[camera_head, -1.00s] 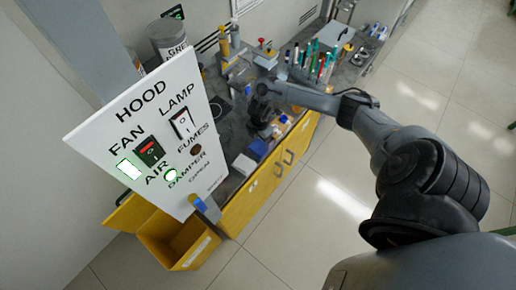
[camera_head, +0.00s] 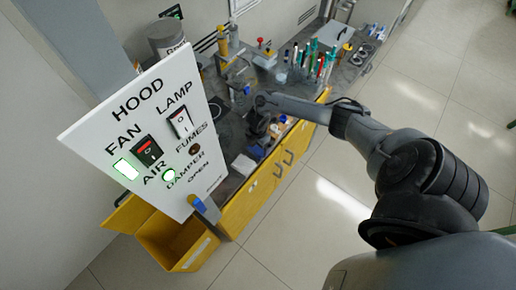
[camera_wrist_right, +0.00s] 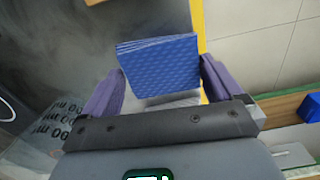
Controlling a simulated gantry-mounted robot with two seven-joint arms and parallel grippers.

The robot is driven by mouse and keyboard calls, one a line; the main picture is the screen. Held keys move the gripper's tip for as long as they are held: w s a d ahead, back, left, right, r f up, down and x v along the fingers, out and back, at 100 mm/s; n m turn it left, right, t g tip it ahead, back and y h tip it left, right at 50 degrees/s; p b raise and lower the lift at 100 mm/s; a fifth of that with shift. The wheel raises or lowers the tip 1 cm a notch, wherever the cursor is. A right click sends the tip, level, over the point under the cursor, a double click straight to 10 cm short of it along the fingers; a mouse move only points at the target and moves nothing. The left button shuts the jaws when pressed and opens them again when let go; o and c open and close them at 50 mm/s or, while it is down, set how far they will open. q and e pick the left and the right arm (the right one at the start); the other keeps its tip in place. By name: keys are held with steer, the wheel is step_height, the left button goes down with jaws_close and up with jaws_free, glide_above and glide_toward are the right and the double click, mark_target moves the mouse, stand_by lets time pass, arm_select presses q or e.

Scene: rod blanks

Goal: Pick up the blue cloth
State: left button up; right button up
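The blue cloth (camera_wrist_right: 160,65) is a folded, layered square with a fine pattern in the right wrist view. It lies on the grey bench top beside the yellow front edge. The right gripper (camera_head: 258,138) also shows in the head view, low over the bench and pointing down. The cloth is largely hidden by it there. My left gripper is not in view.
A white panel (camera_head: 125,105) with switches stands at the left front. An open yellow drawer (camera_head: 175,240) juts out below. Tube racks (camera_head: 318,62) and bottles stand behind the gripper. A blue block (camera_wrist_right: 311,106) lies at the right of the wrist view.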

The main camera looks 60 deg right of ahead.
steer(key=c, duration=0.3)
steer(key=shift+c, duration=0.2)
steer(key=shift+r, duration=0.1)
steer(key=shift+r, duration=0.4)
step_height(320, 180, up, 4)
steer(key=shift+f+p, duration=0.15)
steer(key=shift+p, duration=0.25)
steer(key=s+d+r+p, duration=0.1)
steer(key=s+d+r, duration=0.1)
steer(key=s+r, duration=0.4)
steer(key=shift+s+d+r+p, duration=0.15)
steer(key=shift+s+p, duration=0.2)
steer(key=shift+s, duration=2.35)
